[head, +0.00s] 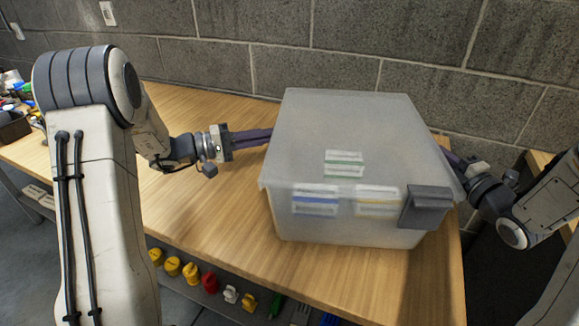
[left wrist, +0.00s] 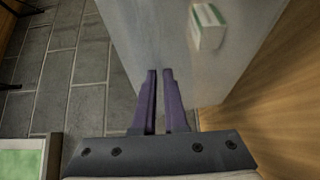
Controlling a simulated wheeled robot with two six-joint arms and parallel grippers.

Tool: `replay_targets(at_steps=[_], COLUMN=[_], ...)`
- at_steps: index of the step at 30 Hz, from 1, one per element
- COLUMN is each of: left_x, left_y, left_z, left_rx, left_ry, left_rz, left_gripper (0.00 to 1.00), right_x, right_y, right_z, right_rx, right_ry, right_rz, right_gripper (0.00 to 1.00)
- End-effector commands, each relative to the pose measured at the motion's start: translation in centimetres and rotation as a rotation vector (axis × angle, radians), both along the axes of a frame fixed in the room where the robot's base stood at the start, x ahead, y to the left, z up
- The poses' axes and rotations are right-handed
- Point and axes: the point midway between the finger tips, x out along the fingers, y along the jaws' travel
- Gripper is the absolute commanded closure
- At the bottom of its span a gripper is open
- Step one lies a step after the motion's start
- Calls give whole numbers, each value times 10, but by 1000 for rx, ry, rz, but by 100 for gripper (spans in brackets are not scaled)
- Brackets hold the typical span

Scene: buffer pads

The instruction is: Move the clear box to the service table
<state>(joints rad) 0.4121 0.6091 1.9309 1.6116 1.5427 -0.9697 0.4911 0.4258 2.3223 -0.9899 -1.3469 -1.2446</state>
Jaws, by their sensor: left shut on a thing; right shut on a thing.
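The clear box (head: 345,125) is a large frosted tub with a lid, near the right end of a wooden table. Small packs with green, blue and yellow bands show through it. A grey block (head: 427,207) is at its front right corner. My left gripper (head: 268,136) is shut on the box at its left side. In the left wrist view, its purple fingers (left wrist: 159,100) are close together against the pale box wall (left wrist: 165,40). My right gripper (head: 446,155) is shut on the box at its right side, its fingertips partly hidden. I cannot tell whether the box touches the table.
The wooden table (head: 215,225) is bare left of the box. A grey block wall (head: 340,45) stands close behind. Coloured parts (head: 209,282) lie on a shelf below the front edge. Small items and a dark bin (head: 14,127) are at far left. Another wooden surface (head: 540,160) shows at right.

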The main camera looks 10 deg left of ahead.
Motion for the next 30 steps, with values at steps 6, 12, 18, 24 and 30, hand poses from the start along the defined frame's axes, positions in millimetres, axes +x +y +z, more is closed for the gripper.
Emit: replay_targets(at_steps=[6, 12, 18, 24, 30], left_x=[0, 0, -6, -20, -31], left_y=[1, 1, 15, 43, 65], left_z=[-1, -1, -1, -1, -1], left_rx=[0, 0, -1, 0, 0], left_ry=[0, 0, 0, 0, 0], left_rz=[2, 1, 4, 6, 4], left_gripper=[60, 60, 60, 60, 60], right_x=[0, 0, 0, 0, 0], right_y=[-1, 0, 0, 0, 0], right_z=[-1, -1, -1, -1, 0], right_rx=[0, 0, 0, 0, 0], right_ry=[0, 0, -1, -1, -1], right_rz=[-2, -1, 0, 1, 1], right_gripper=[60, 60, 60, 60, 60])
